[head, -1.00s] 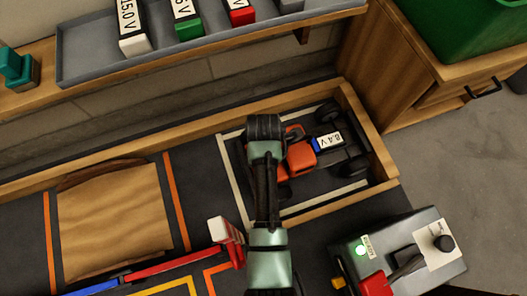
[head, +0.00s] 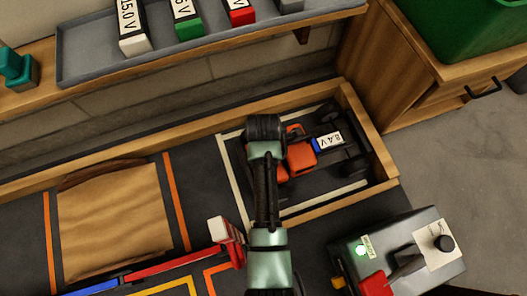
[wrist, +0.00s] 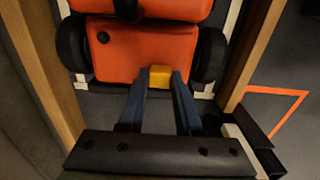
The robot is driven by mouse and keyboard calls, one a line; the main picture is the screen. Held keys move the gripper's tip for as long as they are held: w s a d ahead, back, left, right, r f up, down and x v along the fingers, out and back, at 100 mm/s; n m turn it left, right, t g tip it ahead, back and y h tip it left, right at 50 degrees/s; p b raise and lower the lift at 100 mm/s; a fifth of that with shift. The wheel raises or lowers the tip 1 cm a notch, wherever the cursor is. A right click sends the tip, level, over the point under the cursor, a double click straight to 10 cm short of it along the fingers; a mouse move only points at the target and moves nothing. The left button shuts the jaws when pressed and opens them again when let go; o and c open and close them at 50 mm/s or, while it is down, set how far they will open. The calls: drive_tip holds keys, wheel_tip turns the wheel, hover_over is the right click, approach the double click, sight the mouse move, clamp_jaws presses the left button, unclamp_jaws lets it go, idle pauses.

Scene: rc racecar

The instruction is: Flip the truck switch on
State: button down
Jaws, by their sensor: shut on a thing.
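The orange truck (head: 300,158) sits in a wood-edged bay, with a battery marked 8.4 V (head: 328,142) on it. In the wrist view the truck's orange body (wrist: 145,50) fills the top middle, with black wheels on both sides. A small yellow block (wrist: 160,77), apparently the switch, is at the body's near edge. My gripper (wrist: 160,82) has its two blue fingers closed on the sides of this block. In the head view my arm covers the left part of the truck and hides the fingertips.
The bay's wooden rim (head: 330,210) borders the truck closely. A dark charger box (head: 400,250) with a green light stands at lower right. A grey shelf tray (head: 90,60) with several batteries is above. A brown pad (head: 115,220) lies to the left.

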idle(0.4)
drive_tip(key=shift+w+d+r+p, duration=0.1)
drive_tip(key=shift+w+d+p, duration=0.05)
drive_tip(key=shift+d+p, duration=0.3)
drive_tip(key=shift+w+d+r+p, duration=0.1)
drive_tip(key=shift+d+p, duration=0.2)
drive_tip(key=shift+d, duration=0.15)
drive_tip(key=shift+w+d+f, duration=0.15)
drive_tip(key=shift+d+f, duration=0.05)
drive_tip(key=shift+d, duration=0.25)
drive_tip(key=c, duration=0.6)
unclamp_jaws()
drive_tip(key=shift+o, duration=0.2)
wheel_tip(320, 180, up, 13)
drive_tip(key=p, duration=1)
drive_tip(key=shift+p, duration=0.3)
